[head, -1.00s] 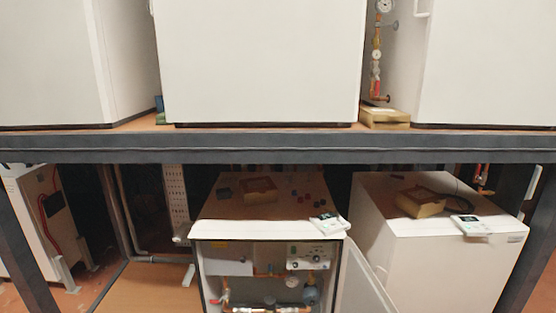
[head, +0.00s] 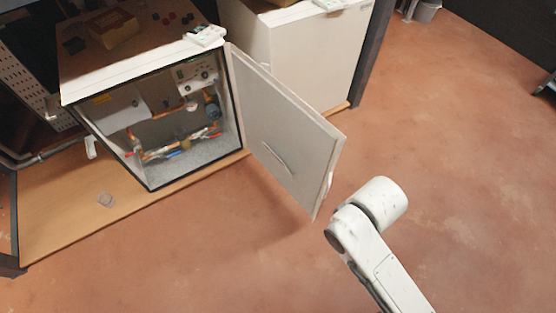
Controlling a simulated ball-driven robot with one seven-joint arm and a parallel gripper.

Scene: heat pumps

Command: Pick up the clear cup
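Part of my white arm shows at the lower right, over the floor and far from the cup. My gripper is not in view.
A white cabinet (head: 152,66) with pipes inside stands on the wooden board (head: 60,222). Its door (head: 285,130) is swung open to the right, between the cup and my arm. Another white cabinet (head: 315,55) stands behind. The red-brown floor (head: 220,255) in front is clear.

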